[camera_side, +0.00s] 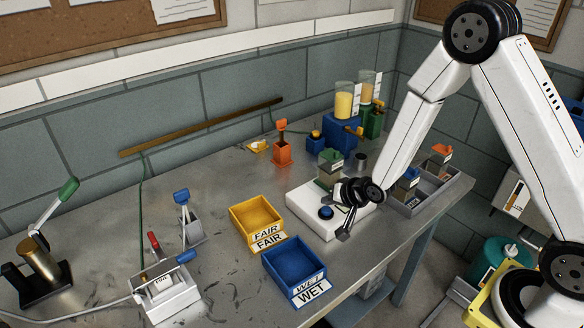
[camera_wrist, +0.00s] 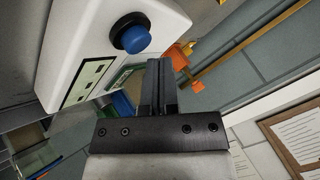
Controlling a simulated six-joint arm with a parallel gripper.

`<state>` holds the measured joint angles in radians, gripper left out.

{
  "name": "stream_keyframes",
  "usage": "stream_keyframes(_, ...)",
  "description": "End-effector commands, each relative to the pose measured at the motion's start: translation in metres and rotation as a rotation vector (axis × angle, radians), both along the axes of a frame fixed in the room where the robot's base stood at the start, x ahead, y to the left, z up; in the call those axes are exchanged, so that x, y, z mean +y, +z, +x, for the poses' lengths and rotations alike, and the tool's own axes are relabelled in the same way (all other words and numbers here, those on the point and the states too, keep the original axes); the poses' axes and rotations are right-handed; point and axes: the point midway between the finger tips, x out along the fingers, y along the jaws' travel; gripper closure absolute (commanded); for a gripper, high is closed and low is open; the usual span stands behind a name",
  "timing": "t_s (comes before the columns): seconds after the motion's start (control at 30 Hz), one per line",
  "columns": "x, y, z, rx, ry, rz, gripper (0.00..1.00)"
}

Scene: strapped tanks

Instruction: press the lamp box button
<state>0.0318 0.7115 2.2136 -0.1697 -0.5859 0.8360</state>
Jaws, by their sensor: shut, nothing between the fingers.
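The lamp box (camera_side: 306,207) is a low white box near the front edge of the bench. Its round blue button (camera_side: 326,212) with a dark collar sits on the top face. In the wrist view, the white box (camera_wrist: 75,35) and the blue button (camera_wrist: 135,39) fill the upper left. My gripper (camera_side: 344,236) is shut and empty, just right of the button in the side view. In the wrist view its fingertips (camera_wrist: 161,66) lie below and right of the button, with a gap in the picture. My wrist hides part of the box top.
A yellow tray labelled FAIR (camera_side: 256,218) and a blue tray labelled WET (camera_side: 294,271) stand left of the box. A grey divided tray (camera_side: 412,208) is to its right.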

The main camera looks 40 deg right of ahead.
Motion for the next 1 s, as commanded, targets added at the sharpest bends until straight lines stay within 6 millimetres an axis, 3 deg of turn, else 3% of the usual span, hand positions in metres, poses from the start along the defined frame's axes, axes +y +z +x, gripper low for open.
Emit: stream_keyframes(1.0,0.0003,-0.0085,0.0002,-0.001,0.001,0.001,1.0)
